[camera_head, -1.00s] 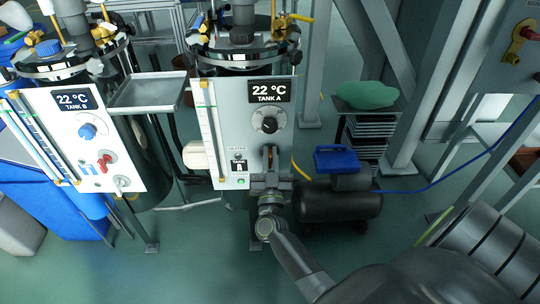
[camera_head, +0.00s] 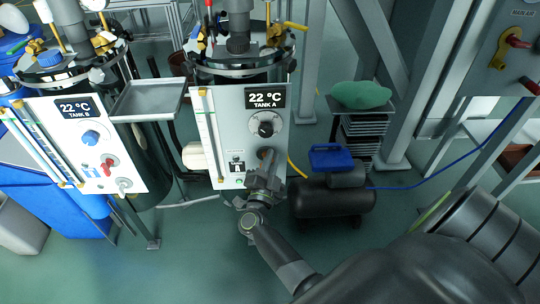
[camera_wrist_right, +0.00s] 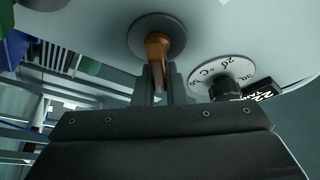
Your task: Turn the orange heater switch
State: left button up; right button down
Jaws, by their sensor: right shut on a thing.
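The orange heater switch (camera_wrist_right: 157,47) is a small lever on a round grey base on the Tank A panel. In the head view its handle (camera_head: 266,154) is small and partly hidden by my right gripper. My right gripper (camera_wrist_right: 160,80) is shut on the orange lever, with one finger on each side of it. In the head view the right gripper (camera_head: 265,172) is at the lower right of the Tank A panel (camera_head: 219,130), tilted. My left gripper is in neither view.
A black compressor (camera_head: 333,198) stands to the right on the floor. Tank B's panel (camera_head: 75,140) is at the left, with a grey tray (camera_head: 147,99) between the tanks.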

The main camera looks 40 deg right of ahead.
jog(key=m, duration=0.2)
jog(key=m+g+p, duration=0.1)
jog(key=m, duration=0.1)
jog(key=shift+d+f+g, duration=0.1)
jog(key=shift+g, duration=0.2)
jog(key=m, duration=0.1)
jog(key=m+p, duration=0.1)
jog(key=m+g, duration=0.1)
jog(key=shift+f+y+p, duration=0.25)
jog(key=shift+y+p, duration=0.1)
jog(key=shift+y, duration=0.05)
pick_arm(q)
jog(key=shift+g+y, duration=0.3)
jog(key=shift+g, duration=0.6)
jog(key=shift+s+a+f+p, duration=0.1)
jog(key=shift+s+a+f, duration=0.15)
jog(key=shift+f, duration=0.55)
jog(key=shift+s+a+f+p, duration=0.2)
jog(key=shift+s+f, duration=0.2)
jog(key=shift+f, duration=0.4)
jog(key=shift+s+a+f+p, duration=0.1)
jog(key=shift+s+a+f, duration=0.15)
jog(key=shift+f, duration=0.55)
pick_arm(e)
jog(key=shift+s+f+m+g, duration=0.1)
jog(key=shift+f+m+g, duration=0.05)
jog(key=shift+m, duration=0.4)
jog(key=shift+f+m+g, duration=0.1)
jog(key=shift+m+g, duration=0.05)
jog(key=shift+m, duration=0.4)
